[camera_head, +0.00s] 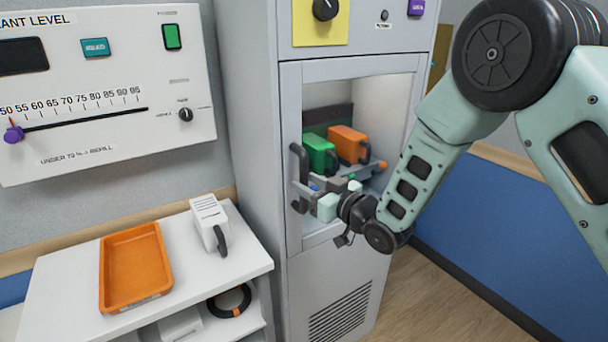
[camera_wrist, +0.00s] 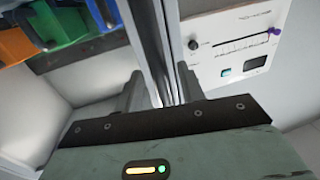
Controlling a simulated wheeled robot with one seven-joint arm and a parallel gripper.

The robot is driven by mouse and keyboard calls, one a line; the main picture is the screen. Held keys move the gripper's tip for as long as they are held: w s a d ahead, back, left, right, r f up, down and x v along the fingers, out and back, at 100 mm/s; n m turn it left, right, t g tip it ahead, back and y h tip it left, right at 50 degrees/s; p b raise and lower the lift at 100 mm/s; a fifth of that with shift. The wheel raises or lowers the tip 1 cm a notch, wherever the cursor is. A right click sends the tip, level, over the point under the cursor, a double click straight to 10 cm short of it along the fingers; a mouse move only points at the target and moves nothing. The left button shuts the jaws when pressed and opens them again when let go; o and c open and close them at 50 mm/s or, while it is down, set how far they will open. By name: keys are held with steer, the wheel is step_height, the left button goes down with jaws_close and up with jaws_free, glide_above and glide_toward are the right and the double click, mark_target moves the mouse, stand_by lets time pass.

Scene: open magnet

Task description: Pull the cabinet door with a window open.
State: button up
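The cabinet door (camera_head: 291,110) is a pale grey frame around a large window on the front of the tall cabinet. It looks shut or nearly so; I cannot tell exactly. Its dark upright handle (camera_head: 296,160) sits on the left side of the frame. My gripper (camera_head: 308,187) is at the handle's lower half, in front of the window, and covers part of it. In the wrist view my gripper's two fingers (camera_wrist: 160,92) are spread apart, with the door frame's edge (camera_wrist: 155,45) showing beyond the gap. Contact with the handle cannot be made out.
Behind the window are a green bin (camera_head: 317,153) and an orange bin (camera_head: 347,145). A white shelf unit (camera_head: 75,265) with an orange tray (camera_head: 135,266) and a white handled container (camera_head: 209,222) stands left of the cabinet. Floor (camera_head: 415,300) is clear at right.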

steer(key=shift+x, duration=1.05)
jaws_close()
